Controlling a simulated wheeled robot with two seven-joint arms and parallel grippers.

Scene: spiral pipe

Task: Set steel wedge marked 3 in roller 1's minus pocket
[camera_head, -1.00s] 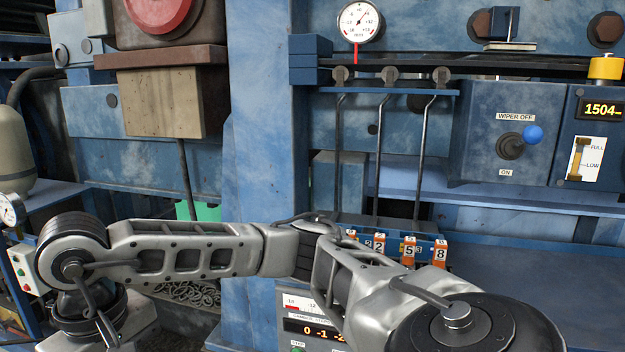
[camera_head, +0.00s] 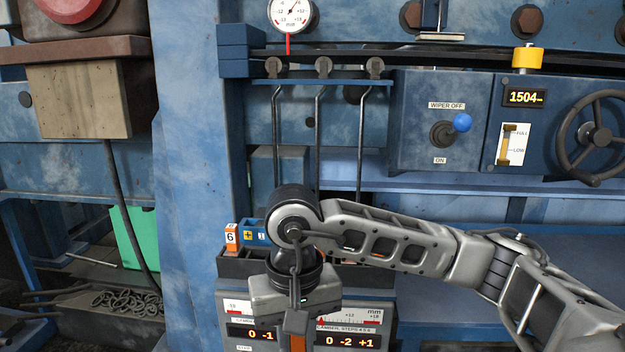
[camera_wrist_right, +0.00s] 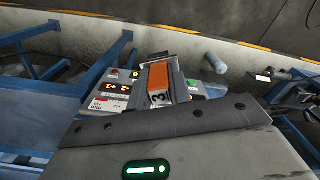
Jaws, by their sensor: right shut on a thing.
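In the head view my right arm comes in from the right, and its gripper (camera_head: 296,322) points down in front of the console. It is shut on an orange-and-steel wedge, seen in the right wrist view with a "3" on its pale end (camera_wrist_right: 160,97). The wedge is held in the air in front of the console displays. Behind it, a dark rack (camera_head: 236,266) bears an orange block marked 6 (camera_head: 231,238) and a blue label with a plus and a 1 (camera_head: 255,236). My arm hides the rest of the rack; I cannot make out the minus pocket. My left gripper is out of view.
The console displays (camera_head: 252,333) read "0 -1" and "0 -2 +1". Several hooked rods (camera_head: 318,130) hang behind the rack. A wiper box with a blue-knobbed lever (camera_head: 461,122) and a handwheel (camera_head: 597,135) are to the right. A blue column (camera_head: 190,200) stands at the left.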

